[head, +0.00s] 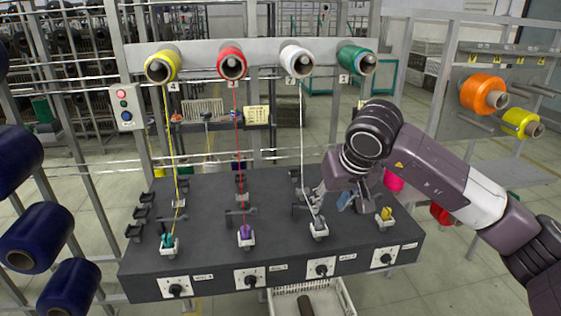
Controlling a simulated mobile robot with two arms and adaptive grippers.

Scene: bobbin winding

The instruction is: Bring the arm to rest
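My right arm reaches in from the right side of the head view. My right gripper (335,196) is over the right part of the dark bench (205,260), close to the white thread at the third station. Its fingers are small and partly hidden, so I cannot tell whether they are open or shut. My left gripper is not in view. Yellow (162,66), red (232,64), white (296,59) and green (356,59) spools sit on the rail above. Threads run down from the yellow, red and white spools; I see none from the green one.
Small bobbins in white holders line the bench front, including a teal one (167,241), a purple one (245,232) and a yellow one (386,213). Black knobs are below. A white crate (345,297) stands under the bench. Orange (483,94) and dark blue (38,238) spools flank it.

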